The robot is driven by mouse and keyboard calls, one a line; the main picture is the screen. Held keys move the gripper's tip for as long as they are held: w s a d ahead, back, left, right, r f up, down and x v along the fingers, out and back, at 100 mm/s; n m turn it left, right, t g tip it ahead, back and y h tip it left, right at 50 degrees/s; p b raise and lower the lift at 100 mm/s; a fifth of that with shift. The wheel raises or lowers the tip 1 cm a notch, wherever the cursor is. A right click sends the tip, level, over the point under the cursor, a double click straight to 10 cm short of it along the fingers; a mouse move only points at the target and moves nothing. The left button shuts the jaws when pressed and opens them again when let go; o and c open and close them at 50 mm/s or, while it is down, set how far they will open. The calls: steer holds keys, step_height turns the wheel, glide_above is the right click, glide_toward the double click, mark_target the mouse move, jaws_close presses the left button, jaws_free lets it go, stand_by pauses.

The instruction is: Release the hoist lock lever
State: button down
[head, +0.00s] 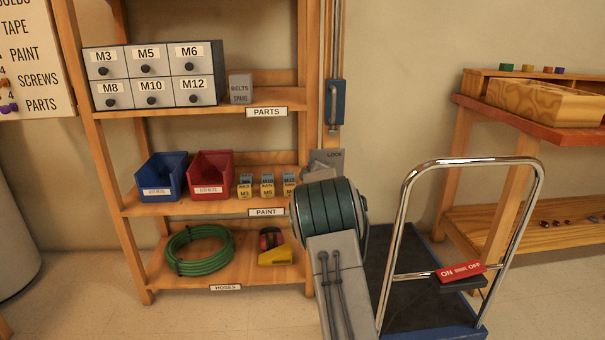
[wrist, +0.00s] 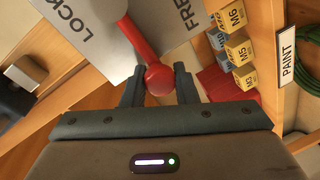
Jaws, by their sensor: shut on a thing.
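The hoist lock lever (wrist: 145,45) is red with a round knob, and shows in the wrist view. My gripper (wrist: 159,72) is shut on the lever's knob, one finger on each side. In the head view the plate (head: 325,158) shows its LOCK corner beside the shelf post. My arm hides the lever, the gripper and the rest of the plate there.
A wooden shelf (head: 180,207) with bins, drawers and a green hose (head: 198,250) stands left of my arm. A cart (head: 398,270) with a chrome handle stands close on the right. A blue block (head: 335,103) hangs on the rails above the plate. A workbench (head: 540,112) is further right.

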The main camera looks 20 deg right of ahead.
steer(key=shift+f, duration=0.3)
steer(key=c, duration=1.2)
jaws_free()
steer(key=shift+d, duration=0.15)
steer(key=shift+o, duration=0.2)
steer(key=shift+s+r, duration=0.1)
steer(key=s+a+r+p, duration=0.1)
steer(key=s+a+p, duration=0.1)
steer(key=s, duration=1.1)
steer(key=shift+s+a+r+p, duration=0.15)
steer(key=shift+s+r+p, duration=0.1)
steer(key=shift+r+p, duration=0.15)
